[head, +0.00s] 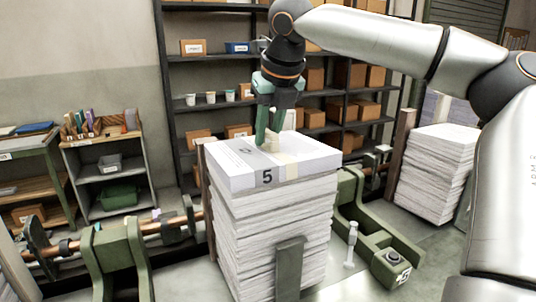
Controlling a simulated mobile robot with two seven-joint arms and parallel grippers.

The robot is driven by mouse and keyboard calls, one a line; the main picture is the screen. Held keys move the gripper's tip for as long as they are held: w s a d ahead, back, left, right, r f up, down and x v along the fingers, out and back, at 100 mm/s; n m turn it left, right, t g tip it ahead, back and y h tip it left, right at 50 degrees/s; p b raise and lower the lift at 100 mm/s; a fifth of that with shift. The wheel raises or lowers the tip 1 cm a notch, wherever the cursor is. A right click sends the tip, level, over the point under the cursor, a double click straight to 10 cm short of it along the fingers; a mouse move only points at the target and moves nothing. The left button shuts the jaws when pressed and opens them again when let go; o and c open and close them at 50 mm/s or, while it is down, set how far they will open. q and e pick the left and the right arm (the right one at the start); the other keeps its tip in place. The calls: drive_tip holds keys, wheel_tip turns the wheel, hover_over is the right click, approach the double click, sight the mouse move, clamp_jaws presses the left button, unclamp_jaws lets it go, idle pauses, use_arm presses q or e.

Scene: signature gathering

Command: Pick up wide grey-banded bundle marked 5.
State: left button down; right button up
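The bundle marked 5 (225,170) is a thick white paper block with a grey band across its top; a black 5 is on the band's front end. It lies flat on top of a tall paper stack (270,228). My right gripper (269,142) points down over the middle of the bundle's top, its green fingers at or just above the surface. I cannot tell whether the tips touch it, or how far apart the fingers are. My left gripper is not in view.
Green machine frames (118,262) flank the stack, with a post (289,268) close in front. Another paper stack (436,175) stands at the right. A dark shelf (170,105) with boxes is behind. A low cabinet (103,150) stands at the left.

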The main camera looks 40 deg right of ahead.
clamp_jaws()
drive_tip(key=shift+r, duration=0.15)
idle(0.8)
